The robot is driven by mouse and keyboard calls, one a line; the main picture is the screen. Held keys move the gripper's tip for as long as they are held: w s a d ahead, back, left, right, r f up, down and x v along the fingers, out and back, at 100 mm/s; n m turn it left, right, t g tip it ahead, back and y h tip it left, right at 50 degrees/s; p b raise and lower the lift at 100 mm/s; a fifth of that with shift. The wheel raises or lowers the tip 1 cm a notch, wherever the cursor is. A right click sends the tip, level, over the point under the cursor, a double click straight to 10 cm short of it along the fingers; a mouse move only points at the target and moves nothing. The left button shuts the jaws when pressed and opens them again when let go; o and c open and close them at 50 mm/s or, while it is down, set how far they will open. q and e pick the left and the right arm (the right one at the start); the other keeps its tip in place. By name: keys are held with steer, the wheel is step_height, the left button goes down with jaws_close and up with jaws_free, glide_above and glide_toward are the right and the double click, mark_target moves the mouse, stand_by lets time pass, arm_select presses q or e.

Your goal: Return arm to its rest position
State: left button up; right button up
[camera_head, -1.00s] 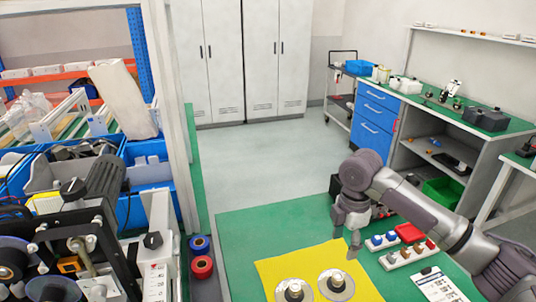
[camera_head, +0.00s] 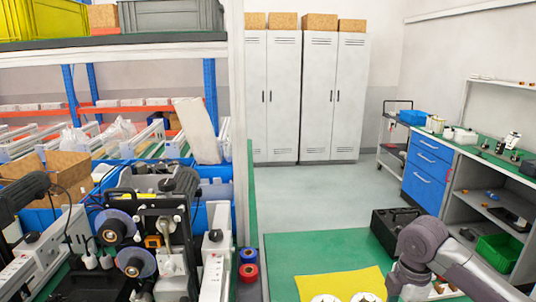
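My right arm (camera_head: 465,268) comes in from the lower right, with its grey wrist bent over the green worktop (camera_head: 295,250). The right gripper (camera_head: 404,284) points down at the bottom edge, beside the yellow mat (camera_head: 345,282). Its fingertips are cut off by the frame, so I cannot tell whether it is open or shut. Two round pale discs (camera_head: 326,298) on the mat are partly cut off.
Machinery with dark spools (camera_head: 135,262) crowds the lower left. Blue and red rolls (camera_head: 248,272) lie beside the worktop. A black box (camera_head: 392,228) sits behind the arm. A blue drawer unit (camera_head: 428,172) stands right. The floor before the white lockers (camera_head: 335,95) is clear.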

steer(key=s+a+f+m+t+y, duration=0.2)
steer(key=s+a+f+m, duration=0.3)
steer(key=s+a+f, duration=0.75)
steer(key=s+a+f+m+t, duration=0.1)
steer(key=s+f+m, duration=0.1)
steer(key=s+m, duration=0.35)
steer(key=s+d+m+h, duration=0.2)
steer(key=s+d+m, duration=0.3)
steer(key=s+m, duration=0.15)
step_height(320, 180, down, 25)
steer(key=s+g, duration=0.1)
steer(key=s, duration=0.1)
steer(key=s+d+f+g, duration=0.1)
steer(key=s+d+f, duration=0.2)
steer(key=s+f, duration=1.3)
steer(key=shift+s+f+n, duration=0.25)
steer(key=shift+f+n, duration=0.05)
steer(key=shift+f, duration=0.25)
steer(key=shift+d, duration=0.1)
